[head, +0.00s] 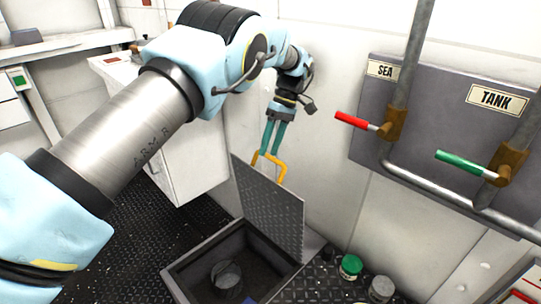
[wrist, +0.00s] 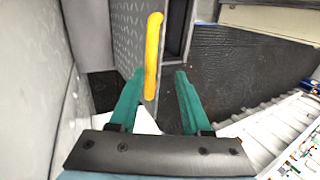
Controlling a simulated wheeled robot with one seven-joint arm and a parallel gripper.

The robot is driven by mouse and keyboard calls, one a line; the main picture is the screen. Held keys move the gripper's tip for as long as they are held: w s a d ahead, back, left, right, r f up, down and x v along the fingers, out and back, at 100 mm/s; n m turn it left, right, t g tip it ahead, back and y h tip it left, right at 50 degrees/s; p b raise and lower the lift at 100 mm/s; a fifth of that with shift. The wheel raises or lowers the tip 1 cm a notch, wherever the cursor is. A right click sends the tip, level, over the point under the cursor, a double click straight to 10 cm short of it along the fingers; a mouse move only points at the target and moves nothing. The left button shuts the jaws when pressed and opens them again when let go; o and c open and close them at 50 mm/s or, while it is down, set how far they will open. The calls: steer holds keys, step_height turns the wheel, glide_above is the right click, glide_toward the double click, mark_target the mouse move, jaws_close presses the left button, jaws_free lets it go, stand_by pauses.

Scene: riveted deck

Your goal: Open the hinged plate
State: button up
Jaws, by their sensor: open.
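The hinged plate (head: 272,212) is a grey textured metal panel standing raised, steeply tilted, at the back edge of a square floor opening (head: 192,272). Its yellow handle (head: 281,170) is at the plate's upper edge; the handle also shows in the wrist view (wrist: 153,55), with the plate (wrist: 140,40) beside it. My gripper (head: 268,151) has teal fingers and is just above the handle. In the wrist view my gripper (wrist: 161,74) is open, with the handle between the fingertips, nearer the left finger. I cannot tell whether they touch.
Inside the opening is a dark bucket-like container (head: 227,275). Small jars, one with a green lid (head: 350,266), stand to the right on the deck. The wall panel (head: 430,100) carries pipes, a red lever (head: 352,120) and a green lever (head: 460,163). A white cabinet (head: 190,150) stands left.

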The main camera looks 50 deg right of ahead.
step_height(320, 180, up, 7)
steer(key=shift+b, duration=0.35)
steer(key=shift+s+f, duration=0.1)
stand_by(0.4)
